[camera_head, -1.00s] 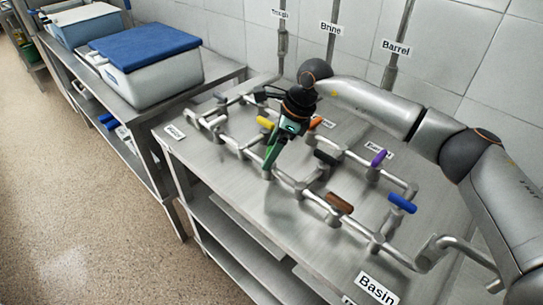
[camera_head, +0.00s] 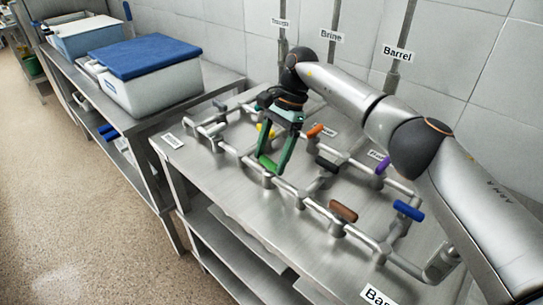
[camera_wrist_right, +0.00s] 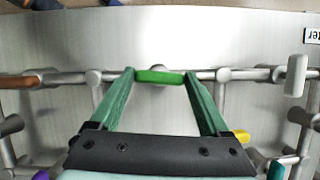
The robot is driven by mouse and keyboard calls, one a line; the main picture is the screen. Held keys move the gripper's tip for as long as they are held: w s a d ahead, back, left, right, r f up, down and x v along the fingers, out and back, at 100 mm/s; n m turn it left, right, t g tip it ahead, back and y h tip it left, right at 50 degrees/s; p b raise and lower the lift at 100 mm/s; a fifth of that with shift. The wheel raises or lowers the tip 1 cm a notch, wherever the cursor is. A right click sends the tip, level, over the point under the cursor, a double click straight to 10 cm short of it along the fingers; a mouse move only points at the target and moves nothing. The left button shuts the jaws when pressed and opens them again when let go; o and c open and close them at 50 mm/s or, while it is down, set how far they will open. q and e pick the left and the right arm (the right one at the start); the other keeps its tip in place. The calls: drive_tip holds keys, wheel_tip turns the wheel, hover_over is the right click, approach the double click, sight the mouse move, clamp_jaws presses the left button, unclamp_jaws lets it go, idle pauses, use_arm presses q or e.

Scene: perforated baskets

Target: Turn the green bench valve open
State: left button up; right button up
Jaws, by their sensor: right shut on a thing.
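The green valve handle (camera_head: 268,163) sits on the near pipe run of the bench. In the right wrist view the green handle (camera_wrist_right: 160,77) lies in line with the pipe (camera_wrist_right: 240,75). My right gripper (camera_head: 269,166) reaches down over it from above. In the right wrist view the fingertips of the right gripper (camera_wrist_right: 160,74) are at the two ends of the handle, closed on it lengthwise. The valve stem under the handle is mostly hidden in the wrist view. My left gripper is in neither view.
Other handles stand close by: yellow (camera_head: 265,131), orange (camera_head: 315,130), black (camera_head: 326,164), brown (camera_head: 343,210), purple (camera_head: 383,165) and blue (camera_head: 408,210). My right arm spans the bench's right side. A blue-lidded tub (camera_head: 150,80) stands on the left bench.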

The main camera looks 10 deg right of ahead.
sight(271, 162)
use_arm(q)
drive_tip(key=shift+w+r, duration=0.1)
use_arm(e)
drive_tip(key=shift+w+r+n, duration=0.1)
drive_tip(key=shift+n, duration=0.6)
drive_tip(key=o, duration=1.2)
wheel_tip(271, 162, up, 3)
drive_tip(key=shift+f, duration=0.1)
drive_tip(key=shift+s+a+r+b, duration=0.1)
drive_tip(key=shift+s+r+b, duration=0.35)
drive_tip(key=shift+r, duration=0.1)
use_arm(q)
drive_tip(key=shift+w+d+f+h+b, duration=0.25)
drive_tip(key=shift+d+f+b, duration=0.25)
drive_tip(key=shift+b, duration=0.15)
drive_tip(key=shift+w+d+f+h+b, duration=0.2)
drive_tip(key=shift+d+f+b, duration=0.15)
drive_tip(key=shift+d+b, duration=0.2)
use_arm(e)
drive_tip(key=s+a+r, duration=0.1)
drive_tip(key=s+r, duration=0.2)
drive_tip(key=s, duration=0.1)
drive_tip(key=s+a+r, duration=0.1)
drive_tip(key=s+r, duration=0.2)
drive_tip(key=s, duration=0.1)
drive_tip(key=s+r, duration=0.3)
drive_tip(key=s, duration=0.2)
drive_tip(key=shift+a, duration=0.4)
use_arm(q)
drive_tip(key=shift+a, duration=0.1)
